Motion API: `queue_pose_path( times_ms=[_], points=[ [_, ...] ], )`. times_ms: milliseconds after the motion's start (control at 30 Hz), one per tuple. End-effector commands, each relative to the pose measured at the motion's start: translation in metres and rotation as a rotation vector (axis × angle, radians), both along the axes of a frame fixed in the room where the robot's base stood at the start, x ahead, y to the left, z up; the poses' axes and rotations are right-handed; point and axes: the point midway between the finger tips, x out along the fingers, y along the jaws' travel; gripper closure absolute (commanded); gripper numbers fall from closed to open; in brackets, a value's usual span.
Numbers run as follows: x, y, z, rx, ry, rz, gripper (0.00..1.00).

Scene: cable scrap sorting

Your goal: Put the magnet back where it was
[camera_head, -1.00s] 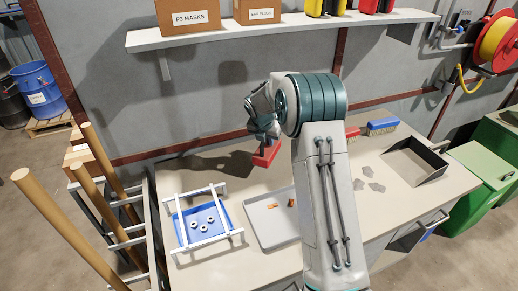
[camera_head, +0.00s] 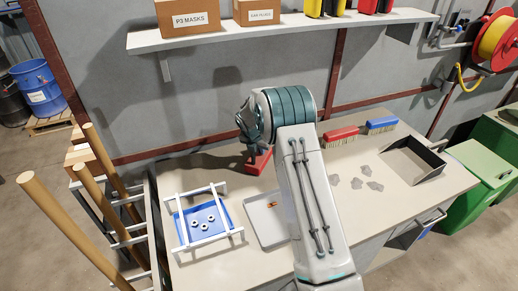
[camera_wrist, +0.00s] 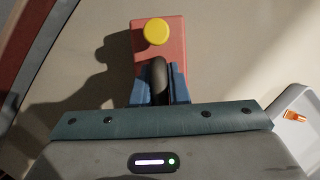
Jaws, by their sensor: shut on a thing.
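The magnet is a red block (camera_head: 258,164) with a yellow round knob (camera_wrist: 155,31) on one end and a dark handle (camera_wrist: 160,80). My gripper (camera_wrist: 160,92) is shut on the dark handle, with a blue finger on each side. In the head view my gripper (camera_head: 250,147) is above the back of the bench with the red block under it. The block is at or just above the bench top; I cannot tell whether it touches. Its shadow falls to the left in the wrist view.
A blue tray (camera_head: 184,229) with several rings sits in a white frame at left. A grey tray (camera_head: 262,235) with orange bits lies right of it. Red (camera_head: 341,134) and blue (camera_head: 381,124) brushes, grey scraps (camera_head: 365,185) and a dark-walled box (camera_head: 440,157) are at right. A shelf (camera_head: 290,31) hangs above.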

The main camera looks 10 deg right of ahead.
Motion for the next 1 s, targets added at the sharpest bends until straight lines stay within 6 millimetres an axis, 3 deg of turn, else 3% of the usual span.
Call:
queue_pose_path(
  times_ms=[67,100,167,567,1000],
  points=[
    [0.001,0.000,0.000,0.000,-0.004,0.001,1.00],
    [0.000,0.000,-0.002,0.000,0.000,0.000,0.80],
    [0.000,0.000,-0.002,0.000,0.000,0.000,0.64],
    [-0.001,0.001,0.005,0.000,-0.001,0.000,0.64],
    [-0.026,0.018,0.078,0.001,-0.004,0.001,0.64]
  ],
)
